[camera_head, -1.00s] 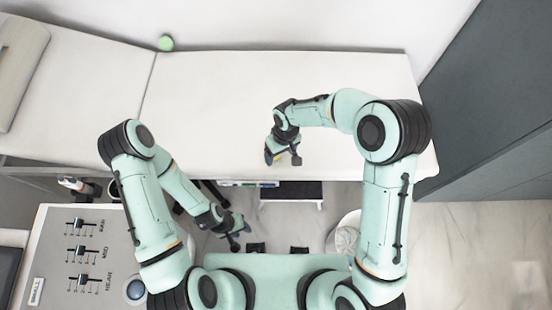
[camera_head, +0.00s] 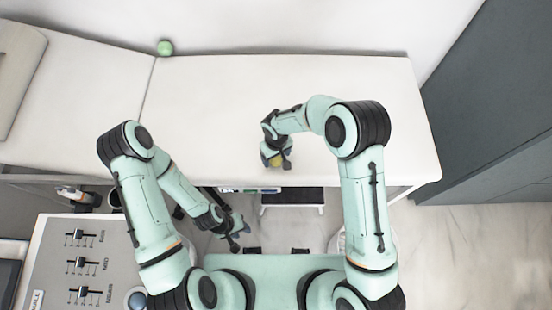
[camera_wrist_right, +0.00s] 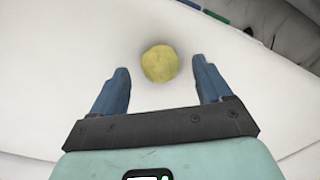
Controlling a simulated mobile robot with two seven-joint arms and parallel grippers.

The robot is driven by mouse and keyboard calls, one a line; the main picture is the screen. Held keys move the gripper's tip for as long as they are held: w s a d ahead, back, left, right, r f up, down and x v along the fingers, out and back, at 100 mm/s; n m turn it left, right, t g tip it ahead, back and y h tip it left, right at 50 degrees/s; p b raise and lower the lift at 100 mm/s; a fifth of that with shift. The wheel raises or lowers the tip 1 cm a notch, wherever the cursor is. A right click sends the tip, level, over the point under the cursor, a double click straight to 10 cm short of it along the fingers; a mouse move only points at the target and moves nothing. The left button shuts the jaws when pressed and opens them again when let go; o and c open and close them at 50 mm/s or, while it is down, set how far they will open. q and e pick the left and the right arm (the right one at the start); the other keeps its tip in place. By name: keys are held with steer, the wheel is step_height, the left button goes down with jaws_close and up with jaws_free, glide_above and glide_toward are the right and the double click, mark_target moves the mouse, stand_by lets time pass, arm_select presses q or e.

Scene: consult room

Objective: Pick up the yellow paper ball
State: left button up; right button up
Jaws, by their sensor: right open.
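The yellow paper ball (camera_wrist_right: 160,63) lies on the white couch top, ahead of and between the two blue fingers of my right gripper (camera_wrist_right: 163,84) in the right wrist view. A gap shows on both sides of the ball, and the fingers do not touch it. In the head view the ball (camera_head: 276,161) shows partly between the fingers of my right gripper (camera_head: 277,166), near the couch's front edge. My right gripper is open. My left gripper (camera_head: 240,238) hangs low in front of the couch; its fingers are too small to read.
The white couch (camera_head: 230,100) is mostly bare. A green ball (camera_head: 165,48) sits at its back edge by the wall. A grey panel with sliders (camera_head: 65,265) stands at the lower left, and a dark step (camera_head: 292,198) is below the couch. A grey cabinet (camera_head: 480,110) is at the right.

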step_height(320, 180, down, 3)
steer(key=shift+w+r, duration=0.1)
steer(key=shift+r, duration=0.1)
steer(key=c, duration=1.1)
steer(key=shift+r, duration=0.15)
